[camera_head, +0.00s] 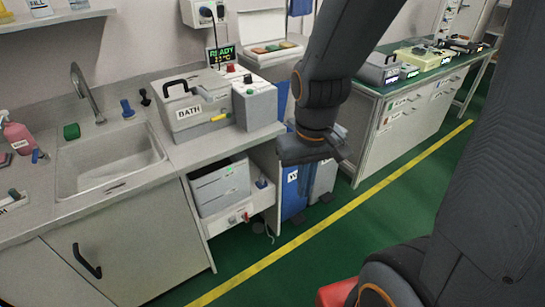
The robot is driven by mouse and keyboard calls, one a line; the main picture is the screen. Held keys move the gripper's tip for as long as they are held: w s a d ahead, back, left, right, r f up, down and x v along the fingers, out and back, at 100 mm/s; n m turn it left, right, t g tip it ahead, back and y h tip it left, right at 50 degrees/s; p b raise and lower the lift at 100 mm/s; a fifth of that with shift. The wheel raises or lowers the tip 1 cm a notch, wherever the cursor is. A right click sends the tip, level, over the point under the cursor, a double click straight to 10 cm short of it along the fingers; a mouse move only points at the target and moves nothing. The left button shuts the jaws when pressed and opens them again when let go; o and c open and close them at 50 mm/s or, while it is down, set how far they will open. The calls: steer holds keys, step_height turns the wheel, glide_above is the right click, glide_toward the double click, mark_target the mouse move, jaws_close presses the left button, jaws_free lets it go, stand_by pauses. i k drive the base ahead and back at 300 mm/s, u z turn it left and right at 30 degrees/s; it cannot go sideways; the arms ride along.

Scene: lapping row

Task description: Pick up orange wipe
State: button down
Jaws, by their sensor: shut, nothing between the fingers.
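I cannot make out an orange wipe for certain. An open white box (274,53) at the back centre holds small flat brownish-orange and green pieces, too small to identify. My gripper (312,152) is at the centre of the view, shut and empty, below the dark arm. It is in front of the bins beside the counter and right of the BATH unit. Its fingertips are hard to make out against the dark parts behind.
The grey BATH unit (193,108) stands on the counter right of the sink (108,160). Below it, a drawer (240,207) is pulled out. A blue bin (292,192) stands beside the counter. Another bench (402,125) is at right. Green floor (350,225) with a yellow line is open in front.

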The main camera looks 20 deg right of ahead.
mark_target(258, 50)
steer(key=z, duration=0.55)
steer(key=k, duration=0.65)
steer(key=z, duration=0.85)
steer(key=i, duration=1.25)
steer(key=u, duration=0.95)
steer(key=i, duration=0.5)
steer(key=u, duration=0.6)
